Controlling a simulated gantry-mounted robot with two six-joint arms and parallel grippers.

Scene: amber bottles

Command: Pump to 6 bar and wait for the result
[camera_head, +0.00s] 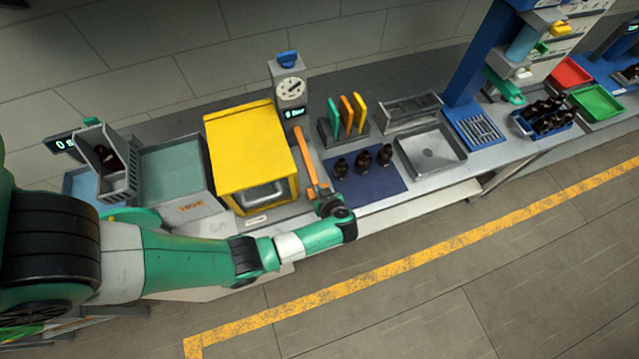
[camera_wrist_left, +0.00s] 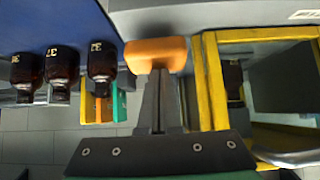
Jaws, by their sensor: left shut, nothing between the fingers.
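A grey gauge post (camera_head: 289,95) with a round dial, a blue top and a small lit display stands behind the yellow chamber; the display text is too small to read surely. An orange lever (camera_head: 309,165) slopes from the post toward the front. My left gripper (camera_head: 325,197) is shut and empty, at the lever's front end. In the left wrist view its closed fingers (camera_wrist_left: 160,80) are against or just by the orange lever end (camera_wrist_left: 156,55); contact is unclear. The yellow-framed chamber (camera_head: 235,140) has a handle in front. A dark bottle (camera_wrist_left: 233,80) shows inside its frame.
Several dark amber bottles stand around: three on the blue mat (camera_head: 375,187), more in the blue crate (camera_head: 522,122). Coloured panels (camera_head: 353,115) stand behind the mat. A metal tray (camera_head: 428,137) and an open-top bin (camera_head: 106,160) also sit on the bench. The floor in front is clear.

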